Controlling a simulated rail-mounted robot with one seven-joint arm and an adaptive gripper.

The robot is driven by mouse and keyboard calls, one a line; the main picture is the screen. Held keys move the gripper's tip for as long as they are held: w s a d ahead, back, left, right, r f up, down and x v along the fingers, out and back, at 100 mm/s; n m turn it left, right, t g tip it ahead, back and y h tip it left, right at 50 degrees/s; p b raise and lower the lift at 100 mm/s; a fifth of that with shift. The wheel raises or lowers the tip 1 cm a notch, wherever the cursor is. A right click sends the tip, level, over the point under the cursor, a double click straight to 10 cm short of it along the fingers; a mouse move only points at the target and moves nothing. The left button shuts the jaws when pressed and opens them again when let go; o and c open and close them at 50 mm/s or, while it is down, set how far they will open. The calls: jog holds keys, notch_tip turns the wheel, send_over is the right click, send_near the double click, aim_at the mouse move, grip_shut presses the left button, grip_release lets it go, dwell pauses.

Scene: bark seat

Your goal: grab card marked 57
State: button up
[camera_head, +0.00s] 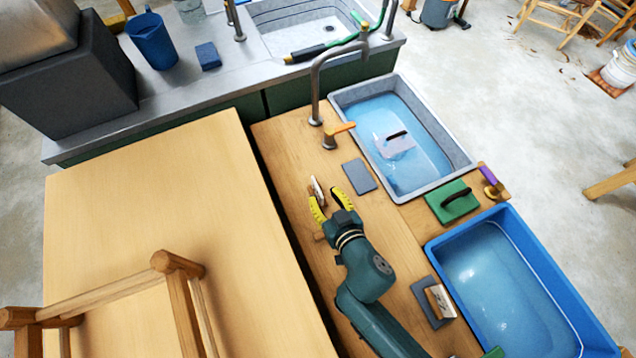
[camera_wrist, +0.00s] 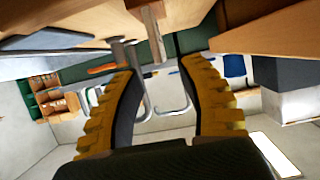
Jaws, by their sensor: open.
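No number 57 is legible in either view. A small pale thin piece (camera_head: 317,190) stands on the wooden counter just beyond my fingertips, seen nearly edge on. It also shows in the wrist view (camera_wrist: 152,35), ahead of the gap between the fingers; any marking on its face is hidden. My gripper (camera_head: 324,194) has yellow ridged fingers spread apart with nothing between them. In the wrist view the gripper (camera_wrist: 160,68) is also open and empty. A flat grey rectangle (camera_head: 360,176) lies on the counter to the right of the fingertips; no marking shows on it.
A faucet with an orange handle (camera_head: 340,128) rises beyond the gripper. A grey water basin (camera_head: 450,150), a green float (camera_head: 452,201) and a blue tub (camera_head: 590,310) stand to the right. A dark slab with a block (camera_head: 430,303) lies near my arm. A wooden table (camera_head: 180,180) is left.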

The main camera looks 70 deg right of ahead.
aim_at(318, 187)
jog(key=x, duration=0.5)
jog(key=shift+r, duration=0.1)
grip_shut()
